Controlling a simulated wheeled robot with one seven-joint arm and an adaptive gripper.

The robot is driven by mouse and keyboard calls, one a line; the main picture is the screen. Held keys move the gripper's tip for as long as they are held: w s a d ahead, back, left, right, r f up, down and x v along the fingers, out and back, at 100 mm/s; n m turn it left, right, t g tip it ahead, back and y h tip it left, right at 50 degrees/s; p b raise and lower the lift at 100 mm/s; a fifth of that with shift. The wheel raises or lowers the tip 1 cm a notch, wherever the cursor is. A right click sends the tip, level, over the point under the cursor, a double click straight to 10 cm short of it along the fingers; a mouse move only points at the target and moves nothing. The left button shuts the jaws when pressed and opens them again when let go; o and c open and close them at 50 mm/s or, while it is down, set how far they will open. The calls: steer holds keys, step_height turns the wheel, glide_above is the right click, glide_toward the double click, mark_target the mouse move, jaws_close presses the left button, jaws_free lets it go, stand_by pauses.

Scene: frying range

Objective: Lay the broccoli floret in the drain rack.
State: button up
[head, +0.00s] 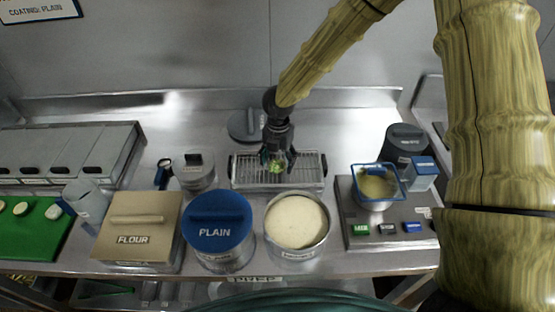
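The drain rack (309,174) is a shallow metal tray with a wire grid, at the back middle of the steel counter. The green broccoli floret (275,167) shows over the middle of the rack, between the fingertips of my gripper. My gripper (277,160) points down over the rack. Its dark fingers stand on both sides of the floret. I cannot tell whether they press on it, or whether the floret touches the grid.
In front stand a flour box (138,240), a blue-lidded tub marked PLAIN (218,222) and a round tub of pale coating (296,222). A fryer unit (350,225) with a blue-rimmed basket (376,184) is right. A green board (30,240) is far left.

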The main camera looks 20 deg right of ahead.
step_height(320, 180, up, 12)
stand_by(0.8)
